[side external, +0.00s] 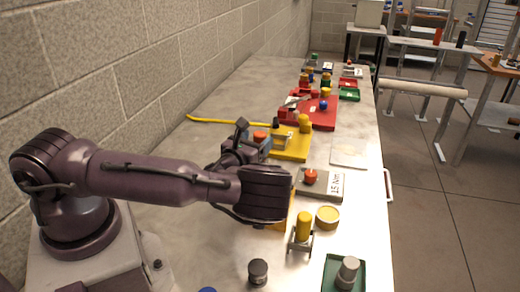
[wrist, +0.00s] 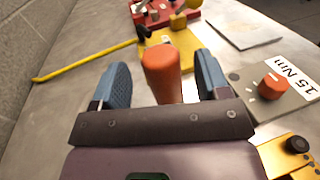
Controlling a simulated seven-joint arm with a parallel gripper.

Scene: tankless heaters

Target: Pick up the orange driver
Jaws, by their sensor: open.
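The orange driver (wrist: 162,72) stands upright between my gripper's two blue fingers in the wrist view, its rounded handle top toward the camera. My gripper (wrist: 163,82) is open, with a visible gap on each side of the handle in that view. In the side external view the driver's orange top (side external: 260,135) shows just beyond my gripper (side external: 258,150). My arm hides the driver's lower part there, and the gripper's body hides its base in the wrist view.
A yellow plate (side external: 292,150) with fittings lies just beyond. A yellow bar (wrist: 85,62) runs left. A grey block marked 15 Nm (wrist: 290,92) with an orange-red knob (wrist: 271,86) is to the right. A yellow cylinder (side external: 304,226) stands nearer.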

